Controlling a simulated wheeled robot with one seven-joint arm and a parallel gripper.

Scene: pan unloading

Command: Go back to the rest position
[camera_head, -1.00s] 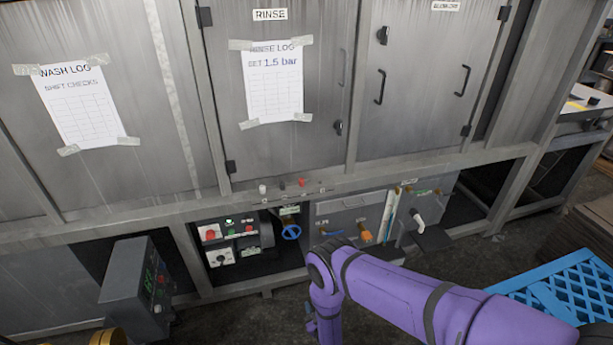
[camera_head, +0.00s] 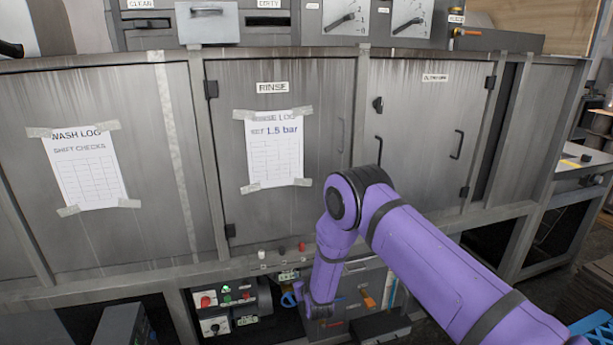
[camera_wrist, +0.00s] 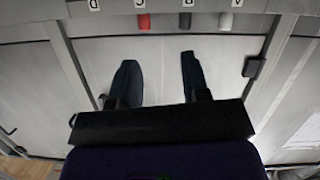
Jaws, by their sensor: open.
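My gripper (camera_wrist: 160,75) is open and empty in the wrist view, its two dark fingers spread apart in front of a plain grey metal surface. Nothing lies between the fingers. In the head view my purple arm comes in from the lower right, bends at a raised elbow and drops down in front of the washer cabinet. The fingers cannot be made out there.
The cabinet's rinse door (camera_head: 277,150) stands behind my arm. A row of small knobs, with a red one (camera_head: 301,246), runs below it; that red knob also shows in the wrist view (camera_wrist: 144,22). A control box (camera_head: 228,297) and blue valve sit lower.

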